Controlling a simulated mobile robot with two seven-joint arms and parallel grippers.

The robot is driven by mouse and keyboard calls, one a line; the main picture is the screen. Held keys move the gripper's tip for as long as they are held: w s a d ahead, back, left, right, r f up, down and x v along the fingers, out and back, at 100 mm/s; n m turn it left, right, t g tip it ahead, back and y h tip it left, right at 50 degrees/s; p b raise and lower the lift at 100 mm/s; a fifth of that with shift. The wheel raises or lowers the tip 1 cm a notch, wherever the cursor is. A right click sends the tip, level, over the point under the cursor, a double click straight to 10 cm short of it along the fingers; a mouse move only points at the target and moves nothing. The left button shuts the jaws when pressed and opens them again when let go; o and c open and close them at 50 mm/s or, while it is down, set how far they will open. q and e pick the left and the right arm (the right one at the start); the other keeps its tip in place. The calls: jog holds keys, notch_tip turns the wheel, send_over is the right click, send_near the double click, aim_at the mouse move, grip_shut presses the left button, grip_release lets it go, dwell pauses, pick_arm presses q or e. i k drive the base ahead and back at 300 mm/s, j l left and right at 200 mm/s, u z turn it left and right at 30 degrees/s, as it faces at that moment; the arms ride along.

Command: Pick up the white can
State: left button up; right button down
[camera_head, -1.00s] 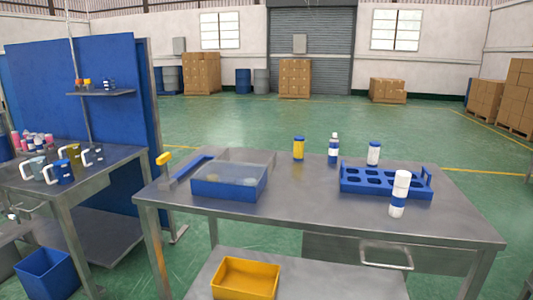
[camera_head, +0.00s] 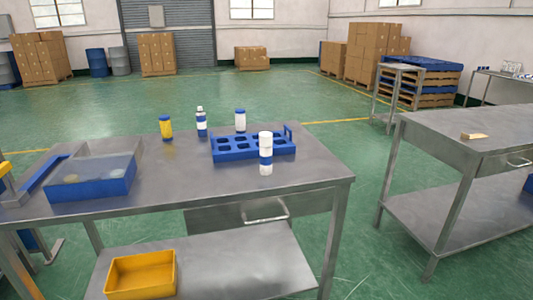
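A white can with a blue band (camera_head: 265,154) stands upright on the metal table (camera_head: 190,183), at the near side of the blue rack. A second mostly white can with a blue top (camera_head: 240,120) stands behind the blue rack (camera_head: 225,154), its lower part hidden by the rack. A blue and white can (camera_head: 201,122) and a yellow can with a blue top (camera_head: 166,127) stand farther left at the back of the table. Neither of my grippers is in view.
A clear-topped blue box (camera_head: 95,187) sits at the table's left, beside a blue lever with a yellow handle. A yellow bin (camera_head: 141,275) is on the lower shelf. Another metal table (camera_head: 480,128) stands right, with floor between. The table's front right is clear.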

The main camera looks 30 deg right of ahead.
aim_at(265, 153)
jog(key=i+l, duration=0.1)
jog(key=l, duration=0.25)
jog(key=i+l+z, duration=0.1)
jog(key=l, duration=0.25)
jog(key=i+l, duration=0.1)
jog(key=l, duration=0.25)
jog(key=i+l, duration=0.15)
jog(key=l, duration=0.2)
jog(key=i+l+z, duration=0.1)
jog(key=l, duration=0.25)
